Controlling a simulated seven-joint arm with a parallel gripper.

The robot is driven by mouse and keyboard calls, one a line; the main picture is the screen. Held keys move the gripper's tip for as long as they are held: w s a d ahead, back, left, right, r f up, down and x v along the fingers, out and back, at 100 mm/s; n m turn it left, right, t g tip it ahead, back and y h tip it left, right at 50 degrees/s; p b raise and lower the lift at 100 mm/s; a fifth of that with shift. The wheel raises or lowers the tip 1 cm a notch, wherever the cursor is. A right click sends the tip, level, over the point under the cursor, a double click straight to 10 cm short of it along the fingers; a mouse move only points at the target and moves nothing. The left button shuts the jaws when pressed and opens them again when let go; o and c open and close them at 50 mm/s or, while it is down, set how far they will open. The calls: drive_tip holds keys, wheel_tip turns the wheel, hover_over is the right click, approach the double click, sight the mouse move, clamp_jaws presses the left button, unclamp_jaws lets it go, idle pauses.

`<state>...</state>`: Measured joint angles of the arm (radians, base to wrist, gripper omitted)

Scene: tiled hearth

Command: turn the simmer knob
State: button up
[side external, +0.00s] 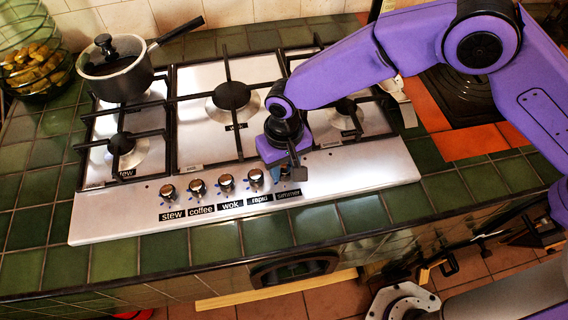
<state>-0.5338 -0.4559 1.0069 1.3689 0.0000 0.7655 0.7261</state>
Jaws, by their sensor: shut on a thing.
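The steel cooktop (120,215) has a row of knobs along its front edge with black labels below them. The simmer label (288,194) is at the right end of the row. My gripper (287,174) points down directly above this label, at the right end of the row. It is shut on the simmer knob, which its fingers and body mostly hide. The knob's turn angle cannot be seen. The rapid knob (255,178) is just left of the gripper, and the wok knob (226,182), coffee knob (197,187) and stew knob (167,191) are further left.
A lidded pot (117,78) with a long handle stands on the back left burner. Black pan grates (232,95) rise behind the knobs. A glass bowl of pickle-like food (32,65) stands at the far left. The cooktop's front left is clear.

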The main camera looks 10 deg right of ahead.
sight(283, 169)
drive_tip(key=n, duration=1.3)
drive_tip(key=shift+s, duration=0.1)
drive_tip(key=shift+n, duration=0.3)
idle(0.4)
drive_tip(key=o, duration=1)
drive_tip(key=shift+o, duration=0.2)
wheel_tip(283, 169, up, 18)
drive_tip(key=shift+f, duration=0.25)
